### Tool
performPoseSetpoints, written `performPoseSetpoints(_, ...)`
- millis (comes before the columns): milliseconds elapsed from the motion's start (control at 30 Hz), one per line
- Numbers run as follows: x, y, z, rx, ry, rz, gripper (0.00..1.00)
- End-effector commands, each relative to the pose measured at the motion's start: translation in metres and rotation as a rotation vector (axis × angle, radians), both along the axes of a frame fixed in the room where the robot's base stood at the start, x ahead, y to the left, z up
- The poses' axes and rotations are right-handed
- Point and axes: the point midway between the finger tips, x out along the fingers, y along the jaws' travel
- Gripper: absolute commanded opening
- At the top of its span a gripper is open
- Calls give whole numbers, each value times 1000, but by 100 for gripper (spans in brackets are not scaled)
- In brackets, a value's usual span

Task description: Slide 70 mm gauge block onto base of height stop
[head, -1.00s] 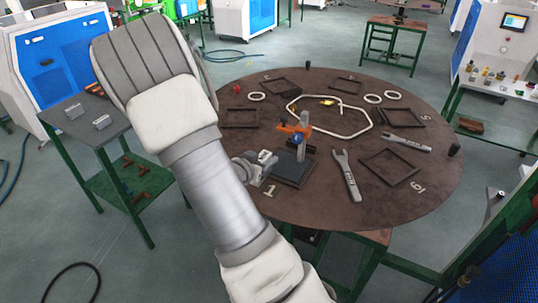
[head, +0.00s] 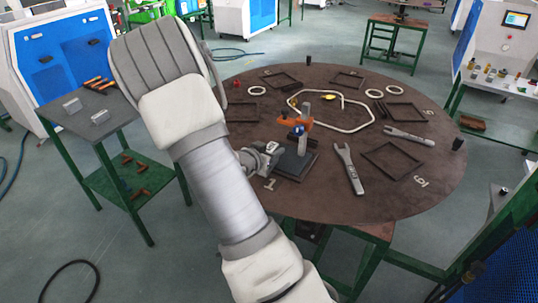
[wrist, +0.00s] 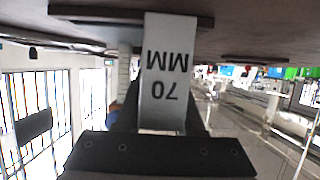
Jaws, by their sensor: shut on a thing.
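My gripper (head: 276,150) is at the near left side of the height stop in the head view. In the wrist view it is shut on the grey gauge block (wrist: 168,72), whose "70 MM" marking appears upside down. The height stop has a dark flat base (head: 301,158), an upright post and an orange arm (head: 296,121). In the wrist view a dark plate, apparently the base (wrist: 95,12), lies at the top, by the block's far end. I cannot tell whether block and base touch. The block is small and hard to make out in the head view.
The round brown table (head: 240,200) also holds a wrench (head: 348,168) right of the stop, another wrench (head: 408,137), several dark square frames, pale rings and a bent pale tube (head: 335,130). A grey side table (head: 80,112) with two small blocks stands at left.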

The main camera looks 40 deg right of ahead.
Motion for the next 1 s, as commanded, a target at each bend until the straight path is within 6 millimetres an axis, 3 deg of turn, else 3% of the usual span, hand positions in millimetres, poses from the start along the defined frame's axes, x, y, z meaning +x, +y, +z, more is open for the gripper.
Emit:
performPoseSetpoints(600, 22, -54, 1, -3, -3, -2, 0)
performPoseSetpoints(1000, 26, -64, 2, -2, -2, 0, 0)
